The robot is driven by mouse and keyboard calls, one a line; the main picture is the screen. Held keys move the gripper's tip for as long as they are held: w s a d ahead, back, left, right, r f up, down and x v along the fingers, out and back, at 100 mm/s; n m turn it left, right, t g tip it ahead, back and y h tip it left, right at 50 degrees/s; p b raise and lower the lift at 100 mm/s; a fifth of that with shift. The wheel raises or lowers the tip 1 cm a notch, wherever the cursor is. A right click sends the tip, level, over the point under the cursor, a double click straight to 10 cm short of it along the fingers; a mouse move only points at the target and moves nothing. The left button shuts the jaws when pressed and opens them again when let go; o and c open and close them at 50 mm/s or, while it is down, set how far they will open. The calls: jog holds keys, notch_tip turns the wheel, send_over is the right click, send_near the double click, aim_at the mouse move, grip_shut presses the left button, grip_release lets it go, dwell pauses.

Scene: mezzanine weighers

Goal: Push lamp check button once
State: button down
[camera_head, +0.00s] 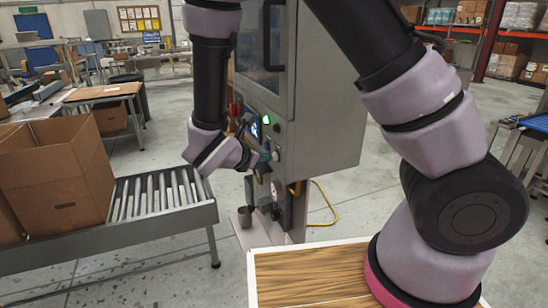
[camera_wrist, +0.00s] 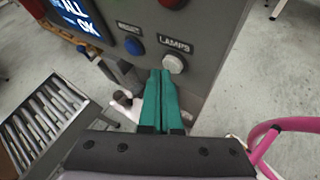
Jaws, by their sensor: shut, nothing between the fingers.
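The white lamp check button (camera_wrist: 173,64) sits on the grey panel under the label "LAMPS" in the wrist view. My gripper (camera_wrist: 161,72) has its teal fingers shut together and empty. Their tips overlap the panel just left of the white button, very close to it. I cannot tell whether they touch the button or the panel. In the head view my gripper (camera_head: 267,156) is at the front of the grey cabinet (camera_head: 325,120), partly hidden by my wrist.
A blue button (camera_wrist: 134,46) is left of the white one, and a red button (camera_wrist: 173,3) is above. A screen (camera_wrist: 84,18) reads "ALL OK". A roller conveyor (camera_head: 160,195) with cardboard boxes (camera_head: 60,165) stands left. A wood-topped surface (camera_head: 310,275) is in front.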

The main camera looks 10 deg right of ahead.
jog(key=shift+w+d, duration=0.15)
jog(key=shift+d, duration=0.25)
dwell(0.6)
jog(key=shift+a, duration=0.1)
jog(key=shift+s+a, duration=0.25)
jog(key=shift+a, duration=0.45)
jog(key=shift+s+a, duration=0.25)
jog(key=shift+a, duration=0.55)
jog(key=shift+s+a, duration=0.2)
jog(key=shift+a, duration=0.6)
jog(key=shift+s+a, duration=0.25)
jog(key=shift+a, duration=0.55)
jog(key=shift+s, duration=0.1)
